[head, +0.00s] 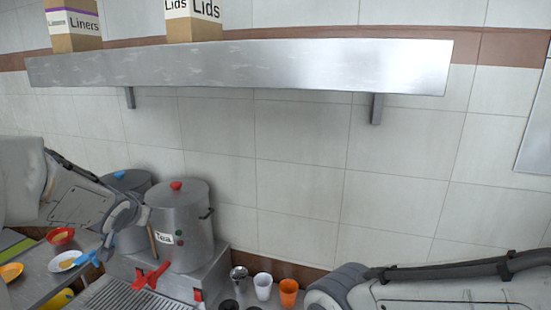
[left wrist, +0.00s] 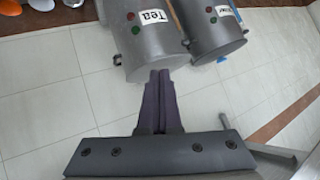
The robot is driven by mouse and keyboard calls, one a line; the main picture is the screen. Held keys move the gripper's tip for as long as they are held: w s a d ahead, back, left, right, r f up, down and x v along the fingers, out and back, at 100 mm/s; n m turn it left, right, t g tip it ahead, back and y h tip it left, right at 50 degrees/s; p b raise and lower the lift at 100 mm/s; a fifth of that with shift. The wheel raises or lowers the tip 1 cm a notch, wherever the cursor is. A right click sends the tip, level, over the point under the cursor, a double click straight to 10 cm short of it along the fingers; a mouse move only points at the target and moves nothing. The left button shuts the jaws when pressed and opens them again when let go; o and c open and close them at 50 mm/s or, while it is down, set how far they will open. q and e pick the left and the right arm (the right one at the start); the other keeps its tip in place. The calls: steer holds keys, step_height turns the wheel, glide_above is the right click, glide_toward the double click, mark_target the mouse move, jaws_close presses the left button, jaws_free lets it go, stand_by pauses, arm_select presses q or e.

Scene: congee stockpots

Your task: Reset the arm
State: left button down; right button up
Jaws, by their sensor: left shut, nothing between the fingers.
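My left arm comes in from the left in the head view, with its gripper end (head: 138,217) in front of the steel stockpots. In the left wrist view the left gripper (left wrist: 159,76) has its two dark fingers together, with nothing between them. The stockpot labelled Tea (head: 180,225) has a red lid knob and also shows in the left wrist view (left wrist: 146,45), just beyond the fingertips. A second stockpot (head: 128,185) with a blue knob stands beside it, partly hidden by my arm. My right arm crosses the lower right of the head view; its gripper is out of view.
A steel wall shelf (head: 250,70) holds boxes of Lids (head: 193,28) and Liners (head: 75,28). A white cup (head: 263,287) and an orange cup (head: 288,292) stand near my right arm. A red bowl (head: 60,236) is at left. Red tap handles (head: 151,277) stick out below the Tea pot.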

arm_select(q)
steer(key=s+d+f+n+g+h, duration=0.1)
steer(key=s+d+f+g, duration=0.4)
steer(key=s+f, duration=0.4)
steer(key=s+d+f+g+h, duration=0.2)
steer(key=s+d+f+g, duration=0.1)
steer(key=s+d+f, duration=0.65)
steer(key=s+d+f+m+g+b, duration=0.2)
steer(key=s+d+f+m+b, duration=0.2)
steer(key=s+d+m+b, duration=0.3)
steer(key=s+d+b, duration=0.5)
steer(key=s, duration=0.3)
steer(key=shift+d+f+g+h, duration=0.2)
steer(key=shift+d+g+h, duration=0.1)
steer(key=shift+h, duration=0.1)
